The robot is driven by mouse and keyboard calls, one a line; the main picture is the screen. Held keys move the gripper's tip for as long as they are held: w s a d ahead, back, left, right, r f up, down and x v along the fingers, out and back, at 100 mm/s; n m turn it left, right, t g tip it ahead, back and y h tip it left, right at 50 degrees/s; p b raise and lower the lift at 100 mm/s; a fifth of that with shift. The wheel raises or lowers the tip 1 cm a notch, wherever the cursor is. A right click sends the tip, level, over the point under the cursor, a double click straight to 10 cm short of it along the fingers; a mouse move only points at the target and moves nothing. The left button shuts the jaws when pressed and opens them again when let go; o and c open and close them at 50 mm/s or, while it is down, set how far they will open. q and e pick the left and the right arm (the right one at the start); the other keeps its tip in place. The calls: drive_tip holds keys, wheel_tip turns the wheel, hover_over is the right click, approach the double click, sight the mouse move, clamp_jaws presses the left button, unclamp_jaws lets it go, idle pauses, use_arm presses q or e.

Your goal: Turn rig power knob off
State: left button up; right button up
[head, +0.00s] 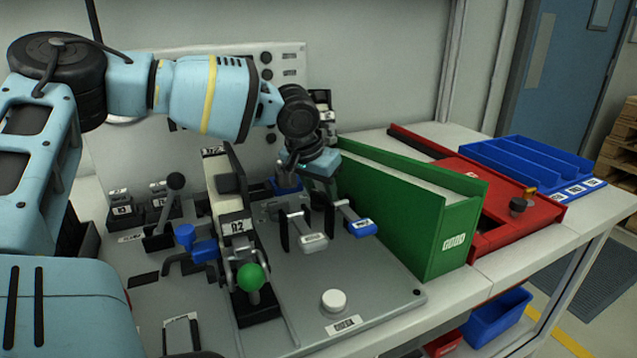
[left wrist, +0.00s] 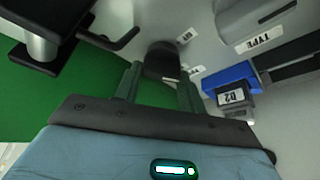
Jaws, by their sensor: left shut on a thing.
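My left gripper (head: 320,164) reaches to the back of the grey rig panel, beside the green box, and its fingertips are largely hidden by the arm in the head view. In the left wrist view, its two fingers (left wrist: 160,76) stand on either side of a dark round knob (left wrist: 162,58) and are shut on it. The knob is hidden in the head view, and I cannot read which way it is turned. My right gripper is not in view.
The green box (head: 456,238) stands close right of the gripper. Levers with grey and blue handles (head: 360,226), a green-ball lever (head: 251,277) and a white button (head: 334,300) stand in front. A red tray (head: 478,245) and blue tray (head: 520,165) lie farther right.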

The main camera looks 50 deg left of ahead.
use_arm(q)
drive_tip(key=n+y, duration=0.1)
drive_tip(key=n, duration=0.2)
drive_tip(key=n+g+y, duration=0.1)
drive_tip(key=n, duration=0.2)
drive_tip(key=shift+n, duration=0.3)
drive_tip(key=n+g, duration=0.1)
drive_tip(key=n, duration=0.1)
drive_tip(key=n+y+b, duration=0.1)
drive_tip(key=n, duration=0.2)
drive_tip(key=shift+g, duration=0.4)
drive_tip(key=shift+r+n, duration=0.1)
drive_tip(key=shift+n, duration=0.2)
drive_tip(key=o, duration=1)
drive_tip(key=shift+p+v, duration=0.55)
drive_tip(key=shift+v, duration=3.3)
drive_tip(key=shift+w+d, duration=0.1)
drive_tip(key=shift+d, duration=0.05)
